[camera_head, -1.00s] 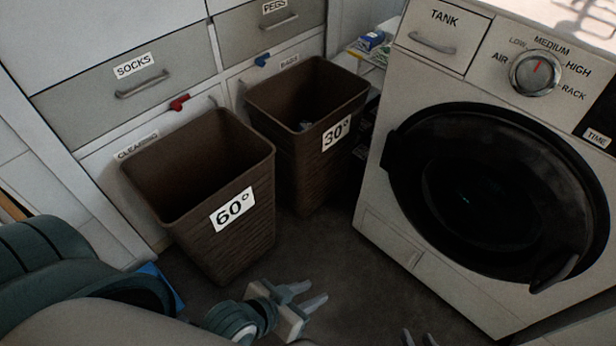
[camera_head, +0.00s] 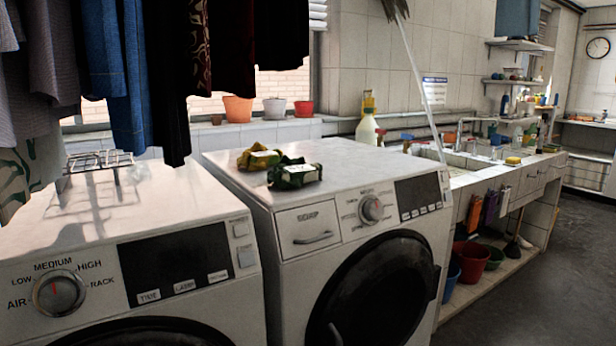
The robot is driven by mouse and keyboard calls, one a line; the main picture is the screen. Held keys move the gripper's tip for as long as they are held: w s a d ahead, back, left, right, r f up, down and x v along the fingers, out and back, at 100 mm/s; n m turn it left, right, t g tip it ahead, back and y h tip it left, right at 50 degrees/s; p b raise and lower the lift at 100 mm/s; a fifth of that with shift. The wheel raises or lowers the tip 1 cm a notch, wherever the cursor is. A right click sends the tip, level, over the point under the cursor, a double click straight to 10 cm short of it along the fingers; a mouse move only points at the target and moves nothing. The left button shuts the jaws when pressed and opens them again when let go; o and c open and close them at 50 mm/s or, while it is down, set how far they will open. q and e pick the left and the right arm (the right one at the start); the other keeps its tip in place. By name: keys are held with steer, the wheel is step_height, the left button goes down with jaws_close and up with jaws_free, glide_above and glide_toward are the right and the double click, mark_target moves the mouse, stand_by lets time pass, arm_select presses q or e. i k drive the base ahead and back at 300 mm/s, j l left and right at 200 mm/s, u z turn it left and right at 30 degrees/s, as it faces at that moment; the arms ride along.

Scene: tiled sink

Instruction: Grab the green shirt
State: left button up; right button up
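No garment is plainly a green shirt. A pale garment with a green leaf pattern (camera_head: 30,172) hangs at the far left, partly cut off by the frame edge. A dark green bundle (camera_head: 294,175) with a pale label lies on top of the right machine, beside a yellow-olive bundle (camera_head: 259,158); I cannot tell whether either is folded cloth. Neither of my grippers is in view.
Grey, blue and dark clothes (camera_head: 128,75) hang over the left machine (camera_head: 50,235), which carries a wire rack (camera_head: 98,160). The right machine (camera_head: 345,165) has its round door shut. A sink counter (camera_head: 470,178) and clear floor (camera_head: 540,270) lie to the right.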

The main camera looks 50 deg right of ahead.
mark_target(287, 175)
steer(key=z, duration=1.4)
